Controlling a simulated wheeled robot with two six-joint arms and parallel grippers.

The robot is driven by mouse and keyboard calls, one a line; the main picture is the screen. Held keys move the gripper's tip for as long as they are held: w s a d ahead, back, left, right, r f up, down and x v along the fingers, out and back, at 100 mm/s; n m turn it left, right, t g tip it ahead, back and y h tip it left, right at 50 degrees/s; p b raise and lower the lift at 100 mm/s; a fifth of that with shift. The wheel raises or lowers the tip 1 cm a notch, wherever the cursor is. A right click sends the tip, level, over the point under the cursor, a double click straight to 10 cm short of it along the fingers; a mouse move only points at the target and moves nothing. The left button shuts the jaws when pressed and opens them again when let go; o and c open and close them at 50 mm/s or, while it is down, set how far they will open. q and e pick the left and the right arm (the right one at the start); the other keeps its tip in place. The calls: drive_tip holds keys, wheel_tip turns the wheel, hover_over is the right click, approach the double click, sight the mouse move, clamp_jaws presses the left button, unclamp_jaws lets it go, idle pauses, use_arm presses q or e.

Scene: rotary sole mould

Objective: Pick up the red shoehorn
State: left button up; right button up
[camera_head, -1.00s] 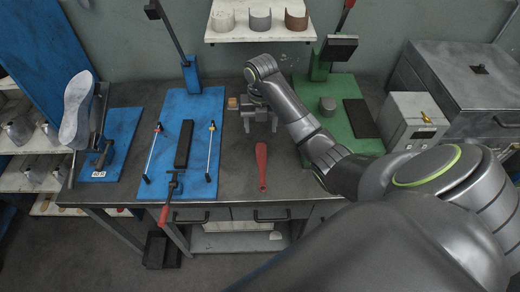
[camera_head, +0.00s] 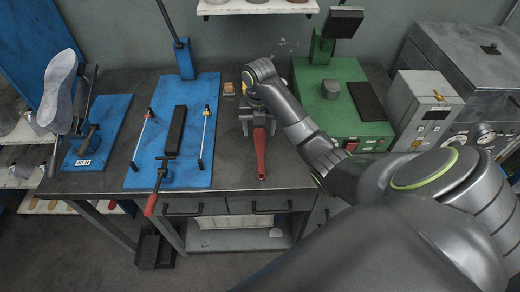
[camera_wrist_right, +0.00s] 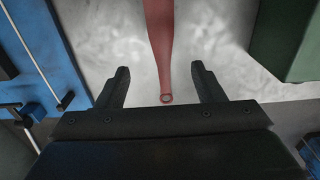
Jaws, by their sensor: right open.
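The red shoehorn (camera_head: 260,155) lies on the grey metal bench top between the blue and green plates, and its upper end in the head view is hidden by my right gripper (camera_head: 254,122). In the right wrist view the shoehorn (camera_wrist_right: 160,40) runs down from the top edge, and its narrow end with a small ring lies between the open fingers of my right gripper (camera_wrist_right: 160,70). A gap shows on both sides of it. Whether the fingers are down at its height I cannot tell. My left gripper is out of view.
A blue plate (camera_head: 203,98) with a black bar (camera_head: 177,130) and thin rods is at the left. A green base (camera_head: 312,112) with a grey cylinder (camera_head: 331,89) is at the right. A small orange-brown block (camera_head: 228,88) lies behind. Bare bench surrounds the shoehorn's near end.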

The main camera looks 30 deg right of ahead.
sight(260, 149)
drive_tip(key=shift+f+b, duration=0.95)
drive_tip(key=shift+f, duration=0.55)
drive_tip(key=f, duration=0.4)
drive_tip(key=shift+d+f+p, duration=0.2)
drive_tip(key=shift+f+p, duration=0.1)
drive_tip(key=shift+f, duration=0.1)
drive_tip(key=shift+c, duration=0.4)
drive_tip(key=c, duration=1)
